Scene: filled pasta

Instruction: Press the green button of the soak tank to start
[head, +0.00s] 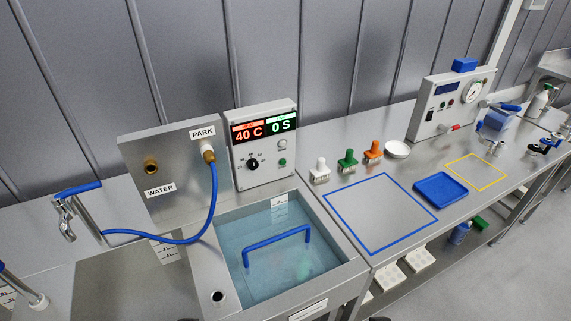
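The soak tank (335,284) is a steel basin of clear bluish water, with a blue bar handle (276,246) over the water. Its control box (239,176) stands behind it against the wall. The display (263,127) reads 40 C in red and 0 S in green. The green button (283,162) is at the lower right of the box front, below a pale round button (282,144) and right of a black selector knob (253,163). Nothing covers the green button. Neither of my grippers shows in the head view.
A steel panel marked WATER and PARK (187,182) stands left of the box; a blue hose (213,200) hangs from its PARK fitting. White, green and orange brushes (347,159) stand right of the box. A blue tray (440,189) lies farther right. The blue-outlined area (380,212) is bare.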

